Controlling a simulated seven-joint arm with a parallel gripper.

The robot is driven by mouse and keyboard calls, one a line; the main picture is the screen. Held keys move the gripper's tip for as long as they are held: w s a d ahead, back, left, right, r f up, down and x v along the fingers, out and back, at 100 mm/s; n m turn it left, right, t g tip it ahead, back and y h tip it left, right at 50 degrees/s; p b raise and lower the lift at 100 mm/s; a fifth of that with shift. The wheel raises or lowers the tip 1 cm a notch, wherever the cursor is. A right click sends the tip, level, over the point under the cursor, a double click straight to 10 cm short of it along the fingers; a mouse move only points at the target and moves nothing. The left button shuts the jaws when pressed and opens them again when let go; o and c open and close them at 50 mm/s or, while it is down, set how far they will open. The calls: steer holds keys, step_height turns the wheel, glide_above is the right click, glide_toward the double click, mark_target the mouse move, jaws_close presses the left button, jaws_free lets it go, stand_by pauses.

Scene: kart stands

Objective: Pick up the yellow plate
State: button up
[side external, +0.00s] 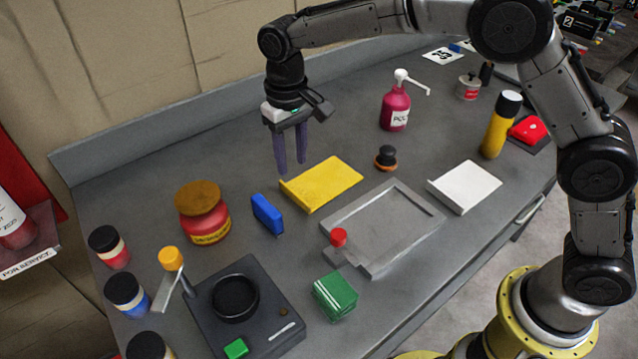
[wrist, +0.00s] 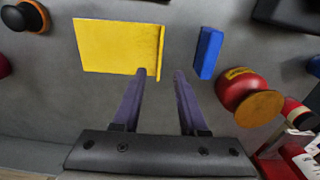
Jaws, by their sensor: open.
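The yellow plate (side external: 322,184) lies flat on the grey bench top, with a raised lip along its left edge in the side view. In the wrist view the yellow plate (wrist: 115,46) is at the upper left, its lip on the right side. My gripper (side external: 291,168) points down above the bench, near the lip end of the plate. Its two purple fingers are apart with nothing between them. In the wrist view my gripper (wrist: 160,73) shows its left fingertip close to the plate's lip corner; I cannot tell whether they touch.
A blue block (side external: 267,214) and a red jar with a brown lid (side external: 203,211) stand left of the plate. A grey tray (side external: 385,228) lies in front. A black-topped knob (side external: 386,158) and a pink pump bottle (side external: 396,108) stand behind right. A white plate (side external: 465,186) lies further right.

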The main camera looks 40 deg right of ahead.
mark_target(294, 192)
step_height(294, 192, down, 8)
steer(key=shift+f, duration=0.15)
stand_by(0.4)
jaws_close()
stand_by(1.3)
